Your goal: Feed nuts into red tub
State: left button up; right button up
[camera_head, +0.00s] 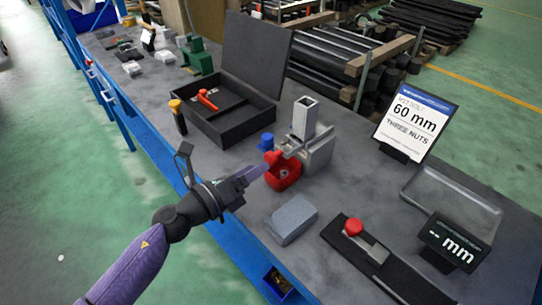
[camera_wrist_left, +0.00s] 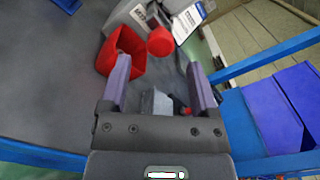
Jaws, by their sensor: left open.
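A red tub (camera_head: 285,178) stands on the bench under the front of a grey dispenser (camera_head: 318,150) with an upright square chute. A red knob (camera_head: 272,157) sticks out of the dispenser above the tub's near side. My left gripper (camera_head: 260,170) is open and empty, just left of the tub and knob. In the left wrist view the open fingers of my left gripper (camera_wrist_left: 160,82) point toward the red tub (camera_wrist_left: 124,50) and the round red knob (camera_wrist_left: 160,42), with no clear grip on either. No nuts are discernible in the tub. My right gripper is not in view.
A sign (camera_head: 412,122) reads 60 mm, three nuts. A grey block (camera_head: 292,219), a black device with a red button (camera_head: 353,227), a display (camera_head: 453,243) and a tray (camera_head: 452,198) lie nearby. An open black case (camera_head: 222,120) stands behind. A blue bin (camera_head: 278,283) hangs at the edge.

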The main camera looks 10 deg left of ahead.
aim_at(271, 159)
pick_arm(q)
jog(key=x, duration=0.5)
jog(key=shift+w, duration=0.15)
grip_shut()
dwell(1.2)
